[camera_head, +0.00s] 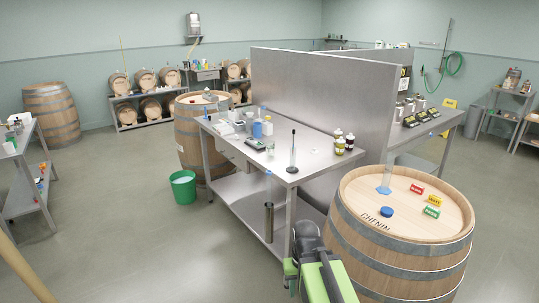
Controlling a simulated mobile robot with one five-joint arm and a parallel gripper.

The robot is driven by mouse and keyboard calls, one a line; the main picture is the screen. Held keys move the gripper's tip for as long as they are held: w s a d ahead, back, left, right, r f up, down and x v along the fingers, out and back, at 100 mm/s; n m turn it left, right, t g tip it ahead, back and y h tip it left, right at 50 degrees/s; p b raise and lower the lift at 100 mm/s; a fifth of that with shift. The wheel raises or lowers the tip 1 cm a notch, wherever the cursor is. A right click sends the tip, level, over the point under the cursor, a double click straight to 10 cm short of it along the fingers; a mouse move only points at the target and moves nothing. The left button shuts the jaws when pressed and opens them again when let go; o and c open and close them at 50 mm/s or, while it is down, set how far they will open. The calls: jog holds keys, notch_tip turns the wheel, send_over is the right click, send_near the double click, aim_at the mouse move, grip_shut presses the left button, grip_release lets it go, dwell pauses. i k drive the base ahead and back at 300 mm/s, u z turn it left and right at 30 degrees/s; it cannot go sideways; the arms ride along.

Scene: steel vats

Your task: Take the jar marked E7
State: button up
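I cannot make out a jar marked E7; the labels are too small to read. Two small dark jars with pale caps, a nearer one (340,146) and one beside it (350,142), stand at the right end of the steel table (315,160). More jars (400,113) with pale lids stand on the bench behind the steel divider. My green and black arm reaches in from the bottom edge. My gripper (291,269) is low in front of the table's near leg, apart from the jars; its fingers are not clear enough to tell open from shut.
A barrel (400,262) marked CHENIN stands close on the right, with a glass, a blue cap and small coloured signs on top. A green bucket (183,187) stands left of the table. The floor at left centre is clear.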

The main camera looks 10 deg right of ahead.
aim_at(270, 149)
jog(key=u, duration=0.55)
jog(key=i, duration=0.9)
jog(key=u, duration=0.9)
jog(key=i, duration=1.5)
jog(key=z, duration=0.8)
jog(key=i, duration=1.05)
jog(key=z, duration=0.9)
jog(key=i, duration=0.3)
jog(key=u, duration=0.15)
